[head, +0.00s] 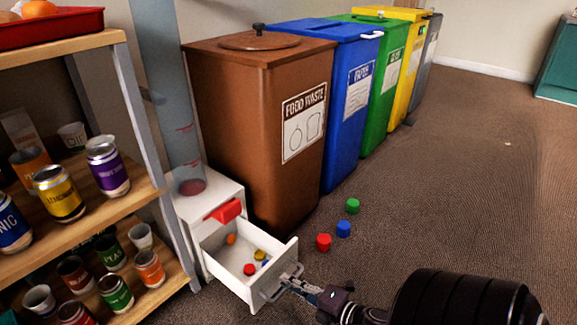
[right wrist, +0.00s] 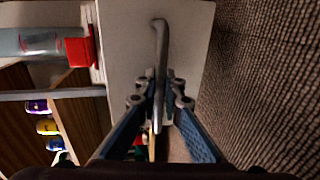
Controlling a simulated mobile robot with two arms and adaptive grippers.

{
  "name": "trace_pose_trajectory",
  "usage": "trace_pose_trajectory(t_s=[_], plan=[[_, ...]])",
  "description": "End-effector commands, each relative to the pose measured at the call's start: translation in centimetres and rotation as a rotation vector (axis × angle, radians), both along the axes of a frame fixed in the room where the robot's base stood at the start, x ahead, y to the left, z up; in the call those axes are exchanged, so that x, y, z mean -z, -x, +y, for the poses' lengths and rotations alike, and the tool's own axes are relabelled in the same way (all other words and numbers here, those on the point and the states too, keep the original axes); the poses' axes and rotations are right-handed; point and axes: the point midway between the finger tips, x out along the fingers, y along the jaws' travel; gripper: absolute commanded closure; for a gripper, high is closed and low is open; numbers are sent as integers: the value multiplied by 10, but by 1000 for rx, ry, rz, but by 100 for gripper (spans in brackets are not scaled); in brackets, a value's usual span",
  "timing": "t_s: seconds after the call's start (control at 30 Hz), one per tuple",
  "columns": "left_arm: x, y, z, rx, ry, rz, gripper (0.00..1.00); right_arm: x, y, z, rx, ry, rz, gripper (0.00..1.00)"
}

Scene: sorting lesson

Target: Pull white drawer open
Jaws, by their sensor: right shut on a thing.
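The white drawer (head: 274,281) is pulled out of a small white cabinet (head: 190,220) and stands open in the head view. Several small coloured pieces lie inside it, among them a red one (head: 249,269) and an orange one (head: 231,239). My right gripper (head: 290,281) is at the metal handle on the drawer's front. In the right wrist view its fingers (right wrist: 160,97) are shut around the handle bar (right wrist: 160,45). The drawer front (right wrist: 190,45) fills the area behind the handle. My left gripper is not in view.
A brown food waste bin (head: 240,110) stands right behind the cabinet, with other coloured bins in a row. Red (head: 323,242), blue (head: 343,229) and green (head: 352,206) pieces lie on the carpet. A shelf with cans (head: 107,165) stands at left. Carpet at right is free.

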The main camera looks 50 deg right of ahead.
Motion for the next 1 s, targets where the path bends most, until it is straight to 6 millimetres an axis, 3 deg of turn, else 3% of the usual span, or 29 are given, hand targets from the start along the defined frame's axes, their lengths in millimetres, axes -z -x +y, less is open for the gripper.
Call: trace_pose_trajectory(t_s=[0.03, 0.07, 0.2, 0.57, 0.67, 1.0], plan=[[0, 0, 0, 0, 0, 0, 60, 0, 0, 1, -3, -1, -1, 100], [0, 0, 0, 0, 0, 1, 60, 0, 0, 1, -3, -1, -1, 91], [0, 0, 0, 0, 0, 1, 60, 0, 0, 1, -2, 0, -1, 75], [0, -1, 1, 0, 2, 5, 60, 0, 4, 0, -1, -1, 1, 74], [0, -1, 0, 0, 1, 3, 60, -2, 16, -1, 0, -1, 4, 74], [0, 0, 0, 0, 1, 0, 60, -16, 86, -6, 0, -2, 4, 74]])
